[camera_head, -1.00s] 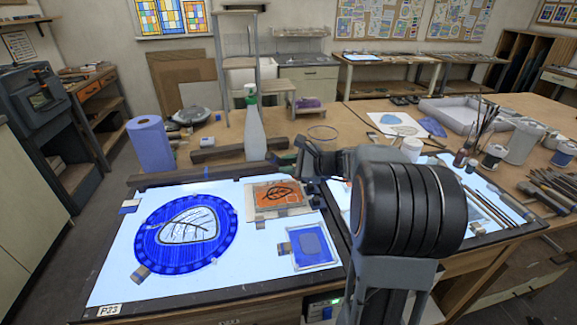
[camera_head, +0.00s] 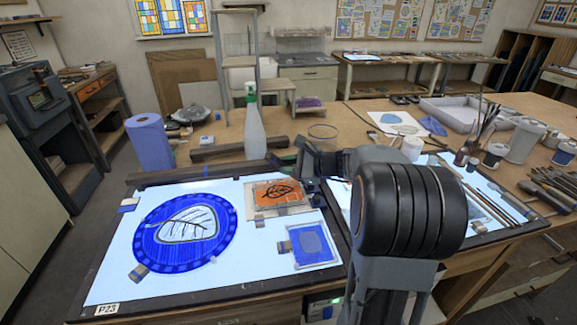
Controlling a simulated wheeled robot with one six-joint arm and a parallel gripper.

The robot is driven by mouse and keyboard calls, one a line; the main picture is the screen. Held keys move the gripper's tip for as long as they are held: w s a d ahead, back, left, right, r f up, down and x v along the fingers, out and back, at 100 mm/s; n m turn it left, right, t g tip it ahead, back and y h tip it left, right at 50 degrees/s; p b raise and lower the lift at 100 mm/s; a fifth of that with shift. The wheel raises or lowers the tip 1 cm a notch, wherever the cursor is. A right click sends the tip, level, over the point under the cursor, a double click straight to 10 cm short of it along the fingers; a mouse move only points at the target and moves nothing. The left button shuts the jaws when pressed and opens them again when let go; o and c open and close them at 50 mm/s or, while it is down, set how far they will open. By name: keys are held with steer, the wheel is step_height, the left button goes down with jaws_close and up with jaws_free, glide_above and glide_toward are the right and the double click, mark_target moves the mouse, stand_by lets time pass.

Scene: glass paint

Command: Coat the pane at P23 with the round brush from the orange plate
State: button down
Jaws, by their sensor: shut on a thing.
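The light table marked P23 (camera_head: 107,309) bears a round pane (camera_head: 145,240) with a deep blue border and a pale leaf shape with dark veins. An orange plate (camera_head: 264,203) with dark line marks lies at the table's upper right. My gripper (camera_head: 312,180) is low at the plate's right edge, mostly dark and small in view. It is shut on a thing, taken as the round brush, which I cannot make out. The fingertips and brush tip are not clear, so I cannot tell whether they touch the plate.
A blue swatch plate (camera_head: 312,245) lies below the orange plate. A spray bottle (camera_head: 254,130) and blue paper roll (camera_head: 150,143) stand behind the light table. Jars of brushes and tools crowd the right. My arm hides part of the second light table.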

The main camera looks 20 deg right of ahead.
steer(key=shift+f, duration=0.25)
steer(key=shift+a, duration=0.15)
steer(key=shift+w+a+b, duration=0.2)
steer(key=shift+a+b, duration=0.2)
steer(key=shift+a, duration=0.6)
steer(key=shift+w+a+b, duration=0.2)
steer(key=shift+a+b, duration=0.15)
steer(key=shift+a, duration=0.65)
steer(key=shift+w+a+r+b, duration=0.1)
steer(key=shift+w+a+b, duration=0.1)
steer(key=shift+a, duration=0.7)
steer(key=shift+w+a+f+b, duration=0.15)
steer(key=shift+a+b, duration=0.1)
steer(key=shift+a, duration=0.6)
steer(key=shift+w+a+r+b, duration=0.15)
steer(key=shift+w+a+b, duration=0.05)
steer(key=shift+a, duration=0.7)
steer(key=shift+w+a+b, duration=0.15)
steer(key=shift+a+b, duration=0.1)
steer(key=shift+a, duration=0.45)
steer(key=shift+w+a+b, duration=0.15)
steer(key=shift+a+b, duration=0.1)
steer(key=shift+a, duration=0.45)
step_height(320, 180, up, 5)
steer(key=p, duration=0.3)
steer(key=shift+p, duration=0.4)
